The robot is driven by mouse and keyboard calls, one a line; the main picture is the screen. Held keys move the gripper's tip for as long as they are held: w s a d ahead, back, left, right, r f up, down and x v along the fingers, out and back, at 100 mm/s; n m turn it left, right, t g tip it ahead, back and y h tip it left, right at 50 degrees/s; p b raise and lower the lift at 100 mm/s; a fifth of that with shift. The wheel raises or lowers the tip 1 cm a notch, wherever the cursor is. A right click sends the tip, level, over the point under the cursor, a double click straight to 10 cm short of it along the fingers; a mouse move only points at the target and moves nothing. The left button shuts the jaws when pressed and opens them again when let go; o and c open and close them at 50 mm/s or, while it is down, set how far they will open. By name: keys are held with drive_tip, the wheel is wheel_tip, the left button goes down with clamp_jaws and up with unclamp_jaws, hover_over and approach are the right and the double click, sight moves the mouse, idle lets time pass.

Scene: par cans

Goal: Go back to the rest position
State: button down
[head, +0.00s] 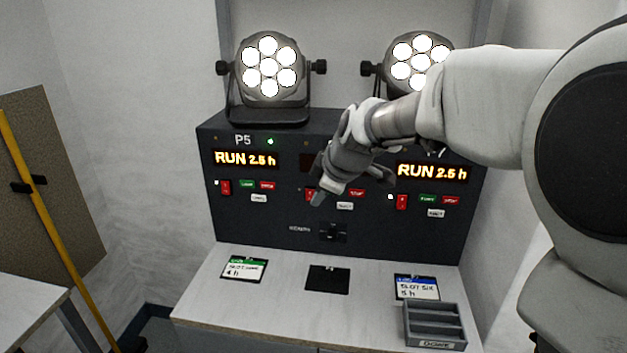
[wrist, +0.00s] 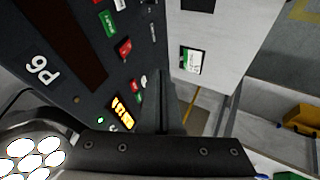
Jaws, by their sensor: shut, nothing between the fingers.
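My gripper (head: 318,192) is shut and empty in the head view. It hangs in front of the middle section of the dark control panel (head: 260,220), hiding part of that section's display and buttons. I cannot tell whether it touches the panel. In the wrist view the thin dark fingers of my gripper (wrist: 162,105) are together, with the panel (wrist: 85,95) and its "P6" label beside them. Two lit par cans stand above: the left par can (head: 268,68) in full, the right par can (head: 418,62) partly behind my arm.
The left display (head: 246,159) and right display (head: 432,172) read "RUN 2.5 h". A green-topped card (head: 244,269), a bare black pad (head: 328,279), a blue-topped card (head: 416,287) and a grey tray (head: 435,325) lie on the white counter (head: 265,310). A yellow pole (head: 50,220) leans left.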

drive_tip(key=s+d+r+m+h+p, duration=0.1)
drive_tip(key=s+d+r+m+p, duration=0.1)
drive_tip(key=s+m, duration=0.3)
drive_tip(key=s+d+r+m+h+p, duration=0.1)
drive_tip(key=s+d+r+m+p, duration=0.2)
drive_tip(key=s, duration=1.1)
drive_tip(key=s+d+r+m+g+h+p, duration=0.1)
drive_tip(key=s+d+r+m+p, duration=0.2)
drive_tip(key=s, duration=0.7)
drive_tip(key=d+m, duration=0.2)
drive_tip(key=m, duration=0.1)
drive_tip(key=shift+d+r+m+p, duration=0.2)
drive_tip(key=shift+d+m+p, duration=0.1)
drive_tip(key=shift+p, duration=0.1)
